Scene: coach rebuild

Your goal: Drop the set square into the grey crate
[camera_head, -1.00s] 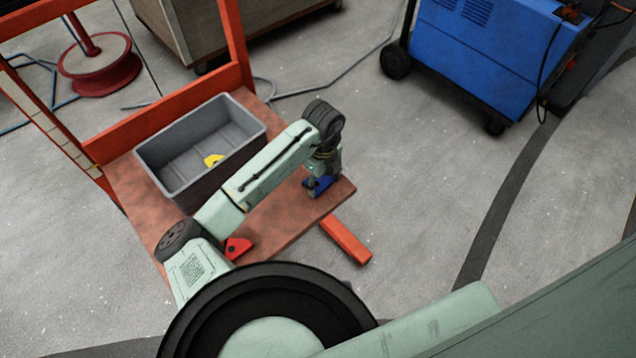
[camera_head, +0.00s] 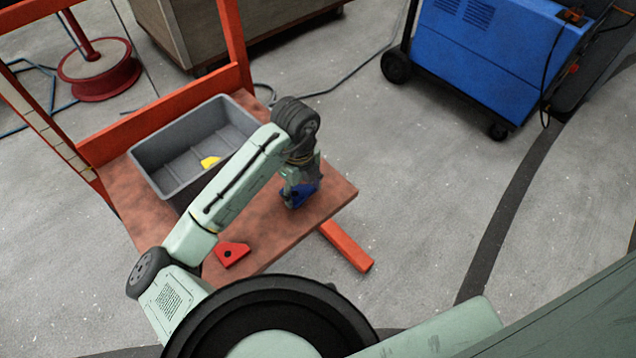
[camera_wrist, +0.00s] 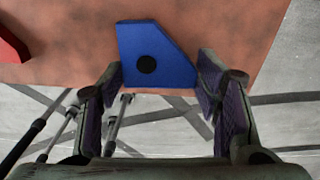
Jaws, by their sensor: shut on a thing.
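The blue set square (camera_head: 303,193) is a flat piece with a slanted corner and a dark round hole. My gripper (camera_head: 298,190) is shut on it, over the right end of the brown board. In the wrist view the set square (camera_wrist: 153,55) sits between the two fingers of my gripper (camera_wrist: 158,78). Whether it touches the board is hard to tell. The grey crate (camera_head: 180,137) stands open on the board, left of and behind my gripper. My forearm hides part of its right front side.
A yellow piece (camera_head: 210,162) lies in the crate. A red piece with a hole (camera_head: 232,254) lies on the brown board (camera_head: 335,192) near its front edge. Orange frame posts (camera_head: 233,45) rise behind the crate. A blue machine (camera_head: 490,60) stands on the floor at the back right.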

